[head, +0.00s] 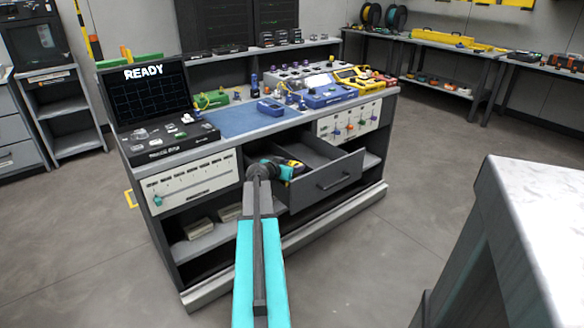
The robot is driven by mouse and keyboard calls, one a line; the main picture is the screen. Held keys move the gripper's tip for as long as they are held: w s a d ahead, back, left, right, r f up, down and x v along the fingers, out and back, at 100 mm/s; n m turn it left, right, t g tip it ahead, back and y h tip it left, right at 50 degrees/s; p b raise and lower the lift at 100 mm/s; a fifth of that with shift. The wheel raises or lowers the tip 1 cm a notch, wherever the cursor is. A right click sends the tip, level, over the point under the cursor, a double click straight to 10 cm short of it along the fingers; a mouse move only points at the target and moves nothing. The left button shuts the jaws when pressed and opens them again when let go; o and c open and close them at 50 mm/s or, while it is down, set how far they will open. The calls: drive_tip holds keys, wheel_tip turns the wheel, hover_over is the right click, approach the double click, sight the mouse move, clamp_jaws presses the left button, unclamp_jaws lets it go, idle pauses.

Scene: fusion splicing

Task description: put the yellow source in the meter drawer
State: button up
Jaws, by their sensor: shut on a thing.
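The meter drawer (338,185) is pulled out from the front of the bench, its handle facing out and its inside partly visible. My gripper (290,169) is over the left part of the open drawer, at about the height of its rim. It is shut on the yellow source (297,163), of which only a small yellow and dark part shows. The arm and gripper hide the rest. I cannot tell whether the source touches the drawer floor.
The bench top carries a blue mat (235,121), a blue device (328,96), yellow devices (358,76) and a black unit with a screen reading READY (146,92). A pale-topped table (530,205) stands at right. Floor between is clear.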

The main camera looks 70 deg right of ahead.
drive_tip(key=shift+a+f+b, duration=0.1)
drive_tip(key=shift+f+b, duration=0.35)
drive_tip(key=shift+b, duration=0.2)
drive_tip(key=o, duration=1.3)
drive_tip(key=shift+a+f, duration=0.1)
drive_tip(key=shift+f, duration=0.05)
drive_tip(key=shift+c, duration=0.2)
drive_tip(key=shift+r+p, duration=0.3)
drive_tip(key=shift+p, duration=0.15)
drive_tip(key=shift+r+p, duration=0.3)
drive_tip(key=shift+p, duration=0.25)
drive_tip(key=shift+r, duration=0.15)
drive_tip(key=v, duration=1.1)
drive_tip(key=shift+a+r, duration=0.2)
drive_tip(key=shift+a, duration=0.1)
drive_tip(key=shift+w, duration=0.1)
